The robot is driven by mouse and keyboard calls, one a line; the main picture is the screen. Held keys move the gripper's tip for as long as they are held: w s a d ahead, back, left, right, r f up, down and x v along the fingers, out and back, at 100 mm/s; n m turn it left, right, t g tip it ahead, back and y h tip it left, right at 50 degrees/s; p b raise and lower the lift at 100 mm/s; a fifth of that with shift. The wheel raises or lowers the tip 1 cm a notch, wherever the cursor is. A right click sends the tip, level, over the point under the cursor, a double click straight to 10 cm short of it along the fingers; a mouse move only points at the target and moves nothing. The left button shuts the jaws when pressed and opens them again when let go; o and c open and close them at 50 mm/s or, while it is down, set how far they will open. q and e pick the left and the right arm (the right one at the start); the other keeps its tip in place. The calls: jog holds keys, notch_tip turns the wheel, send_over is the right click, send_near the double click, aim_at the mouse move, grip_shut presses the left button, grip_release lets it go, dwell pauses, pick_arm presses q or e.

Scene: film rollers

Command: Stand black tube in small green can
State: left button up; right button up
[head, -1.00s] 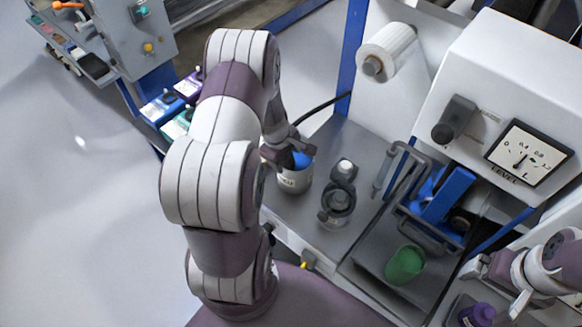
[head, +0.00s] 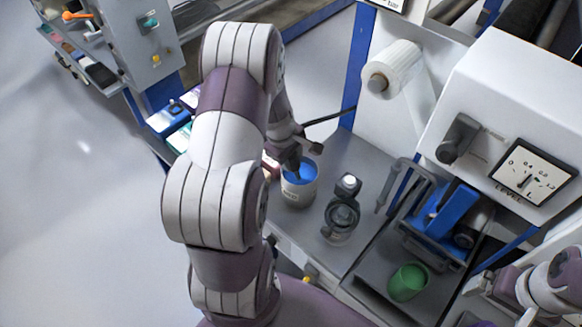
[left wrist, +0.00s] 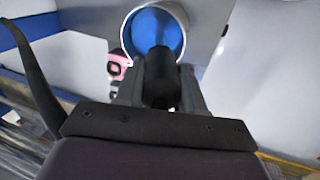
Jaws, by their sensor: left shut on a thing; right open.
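My left gripper (head: 292,160) is shut on the black tube (left wrist: 160,75), over a pale can (head: 299,190) with a blue inside. In the left wrist view the tube sits between the two fingers, against the blue inside of that can (left wrist: 182,38). I cannot tell how far its end reaches in. A dark hose-like length also runs from near the gripper toward the machine in the head view. The small green can (head: 408,283) stands open on the grey surface at the lower right, apart from the gripper. My right gripper (head: 498,298) is open and empty at the lower right edge.
A clear glass vessel (head: 341,218) stands between the pale can and the green can. A dark-framed blue unit (head: 440,213) is behind the green can. The white machine housing with a dial (head: 532,172) rises at right. A white roll (head: 392,68) sticks out above.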

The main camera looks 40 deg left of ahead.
pick_arm(q)
jog(key=v, duration=0.2)
jog(key=w+p+v, duration=0.1)
jog(key=v, duration=0.1)
jog(key=shift+d+r, duration=0.1)
jog(key=shift+r, duration=0.4)
jog(key=w+p+v, duration=0.3)
jog(key=p+v, duration=1)
jog(key=shift+r, duration=0.7)
